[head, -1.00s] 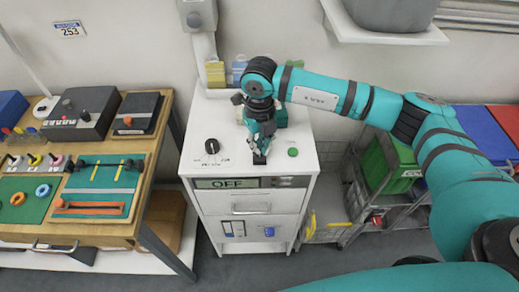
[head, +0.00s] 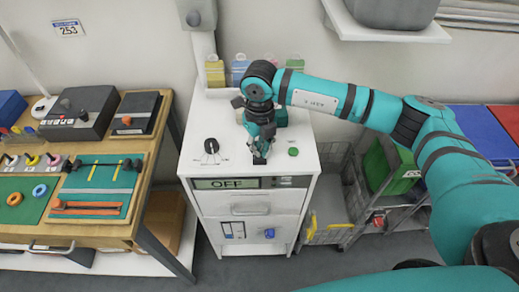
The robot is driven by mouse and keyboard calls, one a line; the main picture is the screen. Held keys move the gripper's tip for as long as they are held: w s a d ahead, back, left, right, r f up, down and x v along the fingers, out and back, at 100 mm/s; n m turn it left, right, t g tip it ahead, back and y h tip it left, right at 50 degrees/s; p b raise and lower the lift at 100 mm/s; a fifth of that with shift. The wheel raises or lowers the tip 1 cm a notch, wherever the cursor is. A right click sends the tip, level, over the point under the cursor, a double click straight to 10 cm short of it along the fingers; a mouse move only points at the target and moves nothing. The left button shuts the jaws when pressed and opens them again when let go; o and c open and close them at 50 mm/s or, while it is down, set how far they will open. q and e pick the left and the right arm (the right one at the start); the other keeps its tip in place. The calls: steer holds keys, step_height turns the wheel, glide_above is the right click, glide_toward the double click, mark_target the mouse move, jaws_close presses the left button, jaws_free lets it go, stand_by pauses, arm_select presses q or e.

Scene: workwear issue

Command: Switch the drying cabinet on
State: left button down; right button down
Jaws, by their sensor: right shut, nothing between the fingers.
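The drying cabinet (head: 205,176) is a white unit against the wall, with a display (head: 226,183) on its front that reads OFF. On its top are a black dial (head: 211,146) at the left and a green button (head: 293,151) at the right. My right gripper (head: 260,158) points down over the cabinet top between the dial and the button. It is shut with nothing in it, and its tips are at or just above the surface; I cannot tell if they touch. It hides part of the top behind it. My left gripper is not in view.
A wooden bench (head: 110,232) with boards, rings and a dark box (head: 80,112) stands at the left. Several small tags or bottles sit behind the cabinet. A white shelf (head: 385,30) hangs above.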

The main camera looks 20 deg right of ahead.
steer(key=shift+f+b, duration=0.3)
steer(key=shift+f, duration=0.1)
steer(key=shift+r+p, duration=1.8)
steer(key=shift+r, duration=1.75)
